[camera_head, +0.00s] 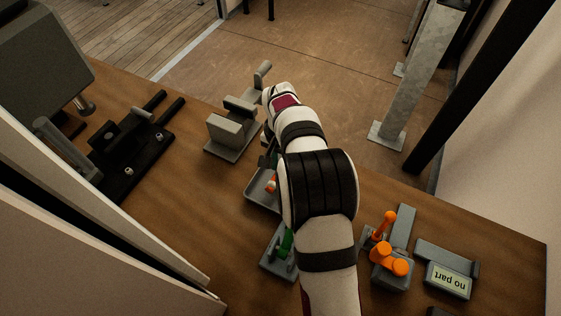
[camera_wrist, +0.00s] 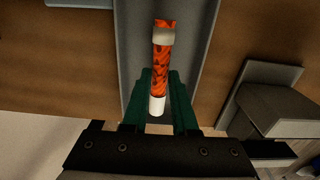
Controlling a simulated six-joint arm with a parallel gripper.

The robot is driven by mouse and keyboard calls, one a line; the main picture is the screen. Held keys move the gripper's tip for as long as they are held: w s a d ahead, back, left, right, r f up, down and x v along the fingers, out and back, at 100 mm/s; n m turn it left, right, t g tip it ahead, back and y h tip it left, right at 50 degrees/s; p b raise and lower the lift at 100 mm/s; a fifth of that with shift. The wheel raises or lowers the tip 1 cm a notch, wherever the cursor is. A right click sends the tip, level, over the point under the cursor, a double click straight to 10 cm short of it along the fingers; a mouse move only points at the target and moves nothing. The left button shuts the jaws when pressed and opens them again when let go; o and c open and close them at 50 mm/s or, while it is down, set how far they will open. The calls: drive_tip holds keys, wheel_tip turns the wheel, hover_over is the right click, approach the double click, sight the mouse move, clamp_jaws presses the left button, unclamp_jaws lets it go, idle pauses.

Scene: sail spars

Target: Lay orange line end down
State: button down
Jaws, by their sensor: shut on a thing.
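The orange line end (camera_wrist: 163,55) is a short orange piece with dark flecks, a pale band near its far end and a white tip at the near end. My gripper (camera_wrist: 161,88) has dark green fingers and is shut on it, one finger on each side. A grey tray (camera_wrist: 132,40) lies beneath the line end in the wrist view; whether they touch I cannot tell. In the head view the tray (camera_head: 259,201) sits mid-table, partly behind my arm, with a little orange showing over it. My arm hides most of the gripper there.
A grey block fixture (camera_head: 229,135) stands beyond the tray. A black fixture (camera_head: 130,150) is to the left. A grey holder with a green part (camera_head: 287,243) is nearer. Orange knobs on a grey base (camera_head: 392,262) and a "no part" display (camera_head: 449,280) stand at right.

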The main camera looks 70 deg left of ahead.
drive_tip(key=shift+f, duration=0.9)
drive_tip(key=c, duration=0.6)
unclamp_jaws()
drive_tip(key=shift+c, duration=0.9)
wheel_tip(320, 180, up, 7)
drive_tip(key=shift+r, duration=0.1)
